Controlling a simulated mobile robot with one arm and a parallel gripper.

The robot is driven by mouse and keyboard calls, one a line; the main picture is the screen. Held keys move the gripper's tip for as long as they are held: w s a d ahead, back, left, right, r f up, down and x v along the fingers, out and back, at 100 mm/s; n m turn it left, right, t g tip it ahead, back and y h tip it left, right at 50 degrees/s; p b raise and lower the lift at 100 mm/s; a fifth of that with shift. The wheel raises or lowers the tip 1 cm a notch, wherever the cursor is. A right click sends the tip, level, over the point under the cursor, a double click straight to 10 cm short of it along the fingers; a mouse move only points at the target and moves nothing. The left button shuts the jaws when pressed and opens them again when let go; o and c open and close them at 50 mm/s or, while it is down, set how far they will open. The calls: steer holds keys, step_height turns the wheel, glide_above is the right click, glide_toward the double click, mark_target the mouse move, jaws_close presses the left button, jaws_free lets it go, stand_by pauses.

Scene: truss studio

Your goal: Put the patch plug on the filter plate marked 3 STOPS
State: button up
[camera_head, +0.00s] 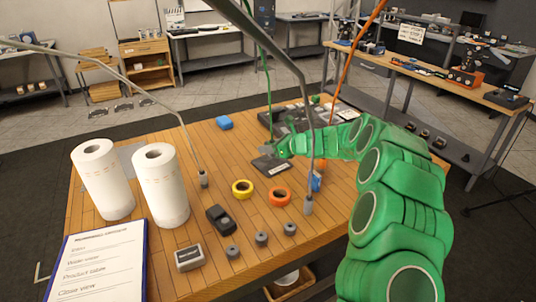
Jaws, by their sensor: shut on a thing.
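My green gripper (279,149) is low over the back middle of the wooden table, shut on a small grey piece that looks like the patch plug. The jaws mostly hide it. A thin green cable (268,90) comes down from above to this spot. A dark flat plate (262,164) with a pale label lies just in front of and below my gripper; its text is too small to read. More dark plates (268,117) lie behind, partly hidden by my arm. I cannot tell which is marked 3 STOPS, or whether the held piece touches a plate.
Grey cables hang to weighted ends at left (203,179) and right (308,206). Two paper rolls (160,187) stand left. An orange cable (350,60) hangs behind my arm.

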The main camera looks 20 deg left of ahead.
mark_target(268, 161)
steer(key=shift+f, duration=1.5)
steer(key=shift+f, duration=0.1)
steer(key=o, duration=1)
steer(key=shift+o, duration=0.2)
steer(key=v, duration=1)
steer(key=shift+d+r, duration=0.25)
steer(key=shift+d, duration=0.05)
steer(key=shift+s+d+r, duration=0.2)
steer(key=shift+s+d, duration=0.1)
steer(key=shift+d, duration=0.35)
